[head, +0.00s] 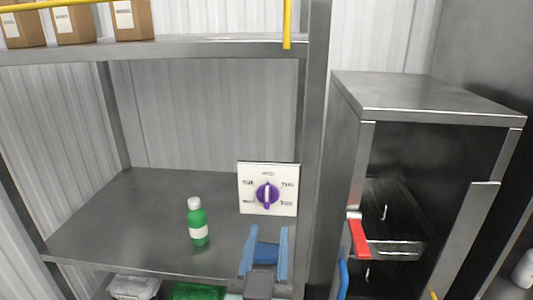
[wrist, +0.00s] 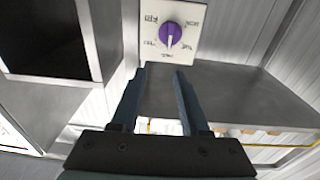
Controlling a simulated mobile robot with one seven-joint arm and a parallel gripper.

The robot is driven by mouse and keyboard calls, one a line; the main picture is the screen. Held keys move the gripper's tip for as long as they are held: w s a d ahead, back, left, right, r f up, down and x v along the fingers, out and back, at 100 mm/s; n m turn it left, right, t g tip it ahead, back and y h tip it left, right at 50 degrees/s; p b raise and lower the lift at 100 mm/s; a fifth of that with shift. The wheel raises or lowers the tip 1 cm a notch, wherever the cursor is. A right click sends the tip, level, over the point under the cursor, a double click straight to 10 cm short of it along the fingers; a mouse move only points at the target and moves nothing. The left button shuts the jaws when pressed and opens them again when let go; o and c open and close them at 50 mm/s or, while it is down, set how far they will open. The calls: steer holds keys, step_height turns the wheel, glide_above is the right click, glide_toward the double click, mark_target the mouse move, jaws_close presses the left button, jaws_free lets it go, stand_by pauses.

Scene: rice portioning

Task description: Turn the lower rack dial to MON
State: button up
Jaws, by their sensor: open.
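The lower rack dial is a purple knob (head: 267,194) on a white square plate (head: 250,207) at the right end of the lower shelf. Its labels look like TUE, WED and THU around the upper half; the lower two are blurred. In the wrist view, which looks upside down, the knob (wrist: 170,34) has a white mark pointing down the picture, seemingly toward WED. My gripper (head: 266,234) is open, its blue fingers spread below and in front of the dial. In the wrist view the fingertips (wrist: 161,71) are apart from the knob and hold nothing.
A green bottle with a white cap (head: 198,223) stands on the shelf (head: 120,225) left of the dial. A metal rack post (head: 315,130) rises just right of it. A dark open cabinet (head: 430,95) stands farther right. Boxes (head: 73,22) sit on the upper shelf.

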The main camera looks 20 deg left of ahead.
mark_target(267, 193)
steer(key=shift+g, duration=0.4)
steer(key=p+x, duration=0.2)
steer(key=x, duration=0.2)
steer(key=a+p+x, duration=0.1)
steer(key=p+x, duration=0.1)
steer(key=x, duration=0.2)
steer(key=p+x, duration=0.1)
steer(key=x, duration=0.3)
steer(key=shift+w+a+f+p, duration=0.1)
steer(key=shift+a+f+p, duration=0.1)
steer(key=shift+a+p, duration=0.15)
jaws_close()
